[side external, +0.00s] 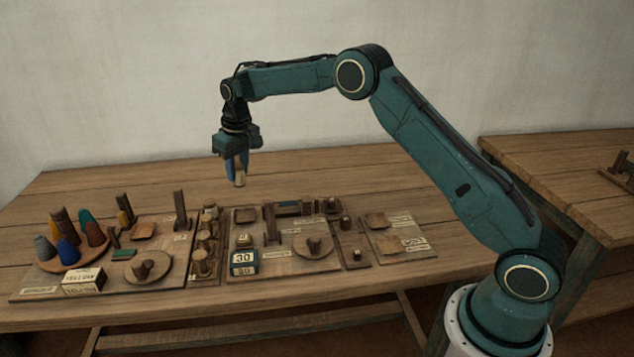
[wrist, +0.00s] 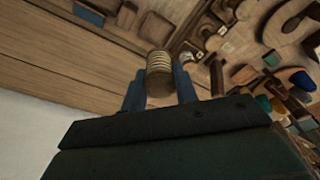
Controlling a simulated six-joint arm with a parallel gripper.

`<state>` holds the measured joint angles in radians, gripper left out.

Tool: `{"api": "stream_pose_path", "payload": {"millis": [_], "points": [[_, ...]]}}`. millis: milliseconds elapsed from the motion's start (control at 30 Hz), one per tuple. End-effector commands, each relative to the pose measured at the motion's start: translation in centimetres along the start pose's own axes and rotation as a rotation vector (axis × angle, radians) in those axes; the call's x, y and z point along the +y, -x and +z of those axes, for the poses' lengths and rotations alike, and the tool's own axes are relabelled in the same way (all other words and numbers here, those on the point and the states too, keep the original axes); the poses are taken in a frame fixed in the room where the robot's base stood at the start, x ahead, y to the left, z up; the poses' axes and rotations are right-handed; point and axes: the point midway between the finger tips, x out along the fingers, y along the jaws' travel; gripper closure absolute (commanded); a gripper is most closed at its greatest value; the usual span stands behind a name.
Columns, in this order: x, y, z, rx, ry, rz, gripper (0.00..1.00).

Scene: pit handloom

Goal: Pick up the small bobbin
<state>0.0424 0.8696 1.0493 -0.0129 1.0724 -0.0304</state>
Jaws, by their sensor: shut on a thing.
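My gripper (side external: 238,170) is above the table, over the back part of the boards. It is shut on the small bobbin (wrist: 160,73), a short pale tan cylinder with ridges around it. In the wrist view the bobbin sits between the two blue fingers of my gripper (wrist: 160,88). In the side external view the lower end of the bobbin (side external: 239,181) shows below the fingers, hanging clear of the table; its upper part is hidden by them.
Below, a board with several bobbins (side external: 204,250) stands between two wider boards. A round tray (side external: 45,262) of coloured cones is at the left, behind a labelled box (side external: 83,281). A dark block marked 30 (side external: 244,262) is at the middle. The back of the table (side external: 330,180) is bare.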

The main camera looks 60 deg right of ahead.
Motion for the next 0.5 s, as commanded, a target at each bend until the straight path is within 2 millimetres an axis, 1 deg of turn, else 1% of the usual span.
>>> {"api": "stream_pose_path", "payload": {"millis": [33,200,300,500], "points": [[0.0,1.4,-0.3,0.006,0.0,0.0,0.93],[0.0,4.7,-0.8,0.004,0.0,0.0,0.93],[0.0,6.4,-1.0,0.003,0.0,0.0,0.93],[0.0,8.3,-1.3,0.001,0.0,0.0,0.93]]}}
